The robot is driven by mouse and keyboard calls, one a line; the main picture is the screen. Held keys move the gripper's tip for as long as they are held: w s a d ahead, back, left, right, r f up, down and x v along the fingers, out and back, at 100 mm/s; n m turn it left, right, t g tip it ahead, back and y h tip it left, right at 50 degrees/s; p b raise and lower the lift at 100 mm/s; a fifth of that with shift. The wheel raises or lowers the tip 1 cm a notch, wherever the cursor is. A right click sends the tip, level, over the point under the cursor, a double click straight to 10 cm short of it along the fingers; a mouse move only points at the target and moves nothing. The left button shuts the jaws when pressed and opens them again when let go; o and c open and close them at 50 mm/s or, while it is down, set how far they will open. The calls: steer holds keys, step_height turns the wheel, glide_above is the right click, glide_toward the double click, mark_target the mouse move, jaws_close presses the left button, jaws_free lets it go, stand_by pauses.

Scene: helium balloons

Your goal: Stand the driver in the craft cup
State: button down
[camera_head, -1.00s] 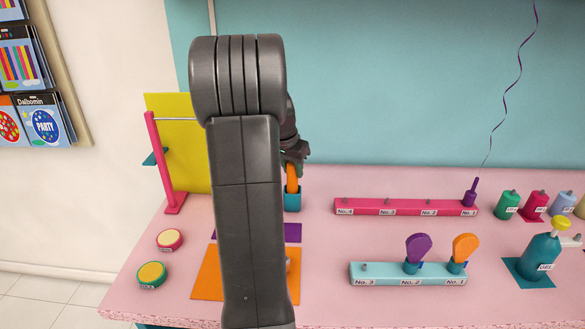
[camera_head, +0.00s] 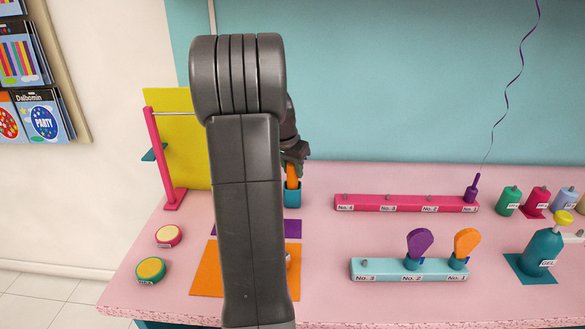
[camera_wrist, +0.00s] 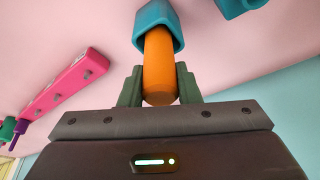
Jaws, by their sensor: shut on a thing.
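The driver has an orange handle (camera_head: 292,177); it shows larger in the wrist view (camera_wrist: 159,62). My gripper (camera_head: 294,164) is shut on the handle, with its green fingers on either side in the wrist view (camera_wrist: 159,86). A small teal cup (camera_head: 292,197), which I take as the craft cup, stands at the back of the pink table. The driver's lower end is inside the cup's mouth, seen also in the wrist view (camera_wrist: 153,14). The cup wall hides the driver's tip, so its depth cannot be told. My arm covers the area left of the cup.
A pink numbered rack (camera_head: 400,203) is right of the cup, and a teal rack (camera_head: 385,270) with purple and orange handles is nearer. A pink stand (camera_head: 156,160) with a yellow sheet (camera_head: 182,130) is left. Bottles, including a teal gel bottle (camera_head: 540,255), stand right.

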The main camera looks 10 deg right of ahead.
steer(key=shift+f, duration=0.2)
stand_by(0.4)
jaws_free()
stand_by(0.3)
steer(key=shift+r, duration=0.1)
steer(key=p+v, duration=0.5)
steer(key=v, duration=0.4)
stand_by(1.3)
steer(key=shift+s+a, duration=0.1)
steer(key=shift+a, duration=0.05)
